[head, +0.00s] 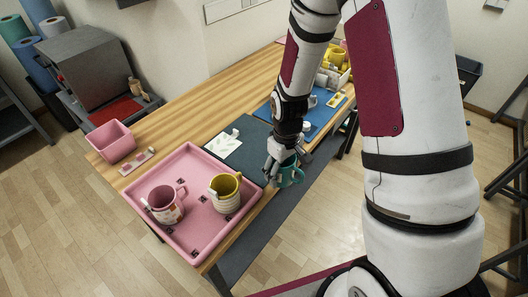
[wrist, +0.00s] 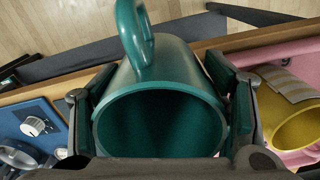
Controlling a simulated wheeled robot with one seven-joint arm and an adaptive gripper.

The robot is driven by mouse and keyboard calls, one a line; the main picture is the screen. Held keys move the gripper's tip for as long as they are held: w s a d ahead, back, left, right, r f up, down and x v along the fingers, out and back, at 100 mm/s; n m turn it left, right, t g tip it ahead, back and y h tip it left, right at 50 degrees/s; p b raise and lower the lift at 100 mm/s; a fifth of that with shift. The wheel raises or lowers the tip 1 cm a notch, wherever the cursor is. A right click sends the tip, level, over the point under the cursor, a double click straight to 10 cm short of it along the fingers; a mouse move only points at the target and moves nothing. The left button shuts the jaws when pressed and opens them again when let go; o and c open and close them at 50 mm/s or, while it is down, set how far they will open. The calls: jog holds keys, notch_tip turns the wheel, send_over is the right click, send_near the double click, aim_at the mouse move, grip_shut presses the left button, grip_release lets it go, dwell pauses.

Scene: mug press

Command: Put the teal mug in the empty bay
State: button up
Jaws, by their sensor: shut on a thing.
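The teal mug (head: 291,178) is held by my gripper (head: 274,170) near the table's front edge, to the right of the pink tray (head: 158,182). In the wrist view the teal mug (wrist: 185,68) sits between the two fingers, its open mouth facing the camera and its handle at the top. The tray holds a pink mug with patches (head: 163,207) at its left and a yellow mug with a pale band (head: 226,195) at its right. Bare tray floor with small dark markers shows at the back and front. I cannot make out bay dividers.
A pink bin (head: 111,142) and a small strip (head: 138,162) are at the left.

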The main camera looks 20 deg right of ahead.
jog(key=w, duration=0.7)
jog(key=w+f, duration=0.1)
jog(key=w, duration=0.2)
jog(key=shift+w+a, duration=0.15)
jog(key=shift+a, duration=0.25)
jog(key=shift+w+f+p, duration=0.15)
jog(key=shift+f+p, duration=0.05)
jog(key=shift+f, duration=0.7)
jog(key=shift+w+f+p, duration=0.15)
jog(key=shift+f, duration=0.7)
jog(key=o, duration=1.8)
jog(key=shift+f, duration=0.1)
